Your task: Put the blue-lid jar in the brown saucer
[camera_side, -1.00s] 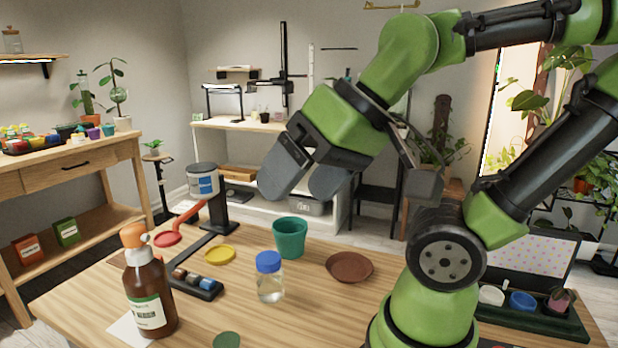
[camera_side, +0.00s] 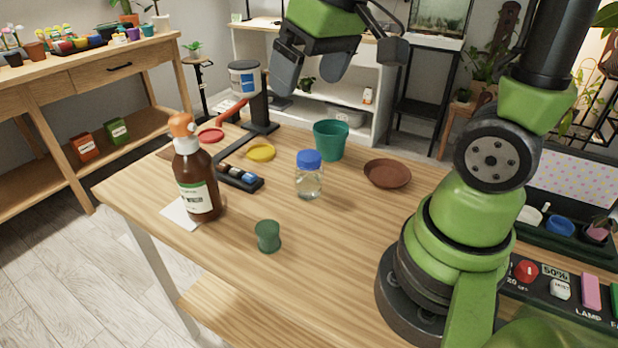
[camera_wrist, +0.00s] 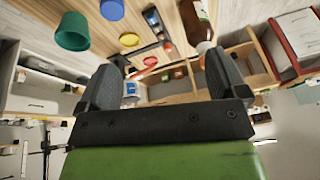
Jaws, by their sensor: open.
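The blue-lid jar (camera_side: 309,178) stands upright on the wooden table, clear with a blue lid. Its blue lid also shows at the top of the wrist view (camera_wrist: 112,9). The brown saucer (camera_side: 387,173) lies flat and empty to the right of the jar; I do not see it in the wrist view. My gripper (camera_side: 311,74) is open and empty, raised well above the table, appearing above the jar and the green pot in the side view. Its two dark fingers are spread apart in the wrist view (camera_wrist: 163,64).
A teal-green pot (camera_side: 331,140) stands behind the jar, between jar and saucer. A brown bottle with an orange top (camera_side: 195,175) stands at left. A small dark-green pot (camera_side: 267,236), a yellow dish (camera_side: 261,152) and a dark tray (camera_side: 240,177) are nearby.

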